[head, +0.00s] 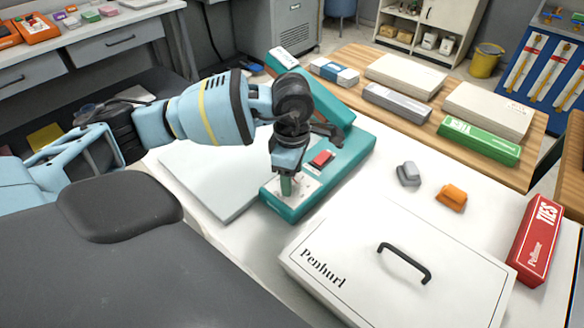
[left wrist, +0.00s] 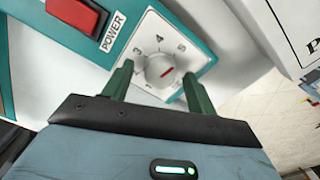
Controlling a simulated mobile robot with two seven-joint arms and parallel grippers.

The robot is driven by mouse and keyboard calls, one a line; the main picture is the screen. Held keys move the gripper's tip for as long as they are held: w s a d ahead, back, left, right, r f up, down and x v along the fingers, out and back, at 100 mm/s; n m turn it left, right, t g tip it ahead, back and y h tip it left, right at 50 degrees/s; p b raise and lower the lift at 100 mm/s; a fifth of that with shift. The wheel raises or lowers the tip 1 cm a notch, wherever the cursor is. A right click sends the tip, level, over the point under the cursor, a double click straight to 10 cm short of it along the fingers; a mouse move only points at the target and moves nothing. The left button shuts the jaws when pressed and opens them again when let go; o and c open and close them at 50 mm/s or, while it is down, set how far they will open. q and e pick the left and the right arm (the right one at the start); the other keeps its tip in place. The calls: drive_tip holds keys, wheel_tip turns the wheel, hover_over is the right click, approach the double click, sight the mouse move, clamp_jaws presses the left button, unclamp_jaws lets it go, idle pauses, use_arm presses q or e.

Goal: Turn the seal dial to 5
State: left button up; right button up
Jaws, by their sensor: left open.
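The seal dial (left wrist: 157,65) is a round light grey knob on a white plate with printed numbers, of which 3, 4 and 5 read clearly. A short red mark on the knob lies to the right of its middle, pointing right and slightly up; its exact setting is hard to tell. The dial is on the front end of the teal sealer (head: 335,160). My left gripper (head: 287,187) points down over this end. In the left wrist view its green fingers (left wrist: 158,70) are open, one on each side of the knob; contact cannot be told. My right gripper is not in view.
A red power switch (head: 322,158) sits behind the dial. A white Penhurl box (head: 350,270) with a black handle lies close to the right. A grey clip (head: 408,174), an orange clip (head: 452,196) and a red TIES box (head: 537,240) stand further right.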

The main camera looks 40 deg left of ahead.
use_arm(q)
drive_tip(key=shift+r, duration=3.95)
